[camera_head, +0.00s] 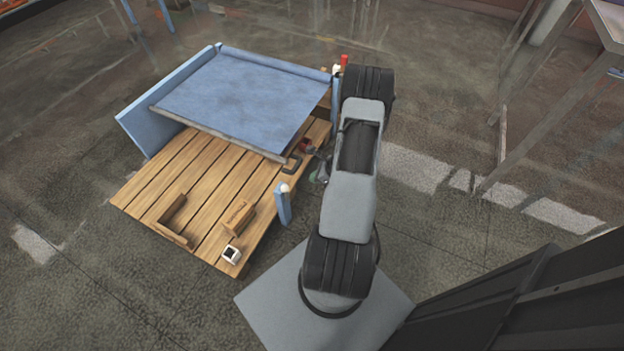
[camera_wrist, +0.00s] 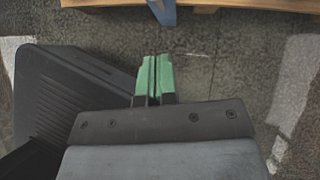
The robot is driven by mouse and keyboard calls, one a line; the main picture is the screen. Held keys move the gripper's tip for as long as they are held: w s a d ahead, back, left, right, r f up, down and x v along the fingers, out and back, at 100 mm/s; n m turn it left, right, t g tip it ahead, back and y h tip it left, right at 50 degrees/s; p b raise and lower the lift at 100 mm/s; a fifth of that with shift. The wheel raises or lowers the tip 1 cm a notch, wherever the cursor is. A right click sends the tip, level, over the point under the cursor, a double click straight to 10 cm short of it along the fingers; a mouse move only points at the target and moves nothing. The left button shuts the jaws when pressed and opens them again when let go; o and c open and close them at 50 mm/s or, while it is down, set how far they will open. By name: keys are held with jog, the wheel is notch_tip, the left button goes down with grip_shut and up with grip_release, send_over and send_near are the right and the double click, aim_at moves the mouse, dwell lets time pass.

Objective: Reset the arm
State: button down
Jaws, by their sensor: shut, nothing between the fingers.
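My gripper shows in the wrist view (camera_wrist: 153,78) with its two green fingers together and nothing between them. It points at the grey floor, with a wooden edge and a blue post at the top of that view. In the head view my arm (camera_head: 350,190) is folded above my base, to the right of the wooden platform (camera_head: 150,190). The gripper end is mostly hidden behind the arm there; a small part shows near the platform's right edge.
A brown box (camera_head: 238,215), a wooden corner piece (camera_head: 174,222) and a small white device (camera_head: 231,255) sit at the front. A blue post (camera_head: 283,206) stands near my arm. Floor is open at left.

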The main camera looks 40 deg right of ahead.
dwell(0.7)
jog(key=s+a+r+n+g+h+p, duration=0.1)
jog(key=a+r+n+p, duration=0.6)
jog(key=r, duration=1.2)
jog(key=s+a+r+n+h+p, duration=0.2)
jog(key=s+a+r+n+p, duration=0.2)
jog(key=a+r+n+p, duration=0.3)
jog(key=s+a+r+n+g+h+p, duration=0.1)
jog(key=a+r+n+p, duration=0.6)
jog(key=r+n, duration=0.8)
notch_tip(320, 180, up, 16)
jog(key=shift+s+a+g+p, duration=0.35)
jog(key=shift+s+a, duration=0.4)
jog(key=shift+a, duration=0.45)
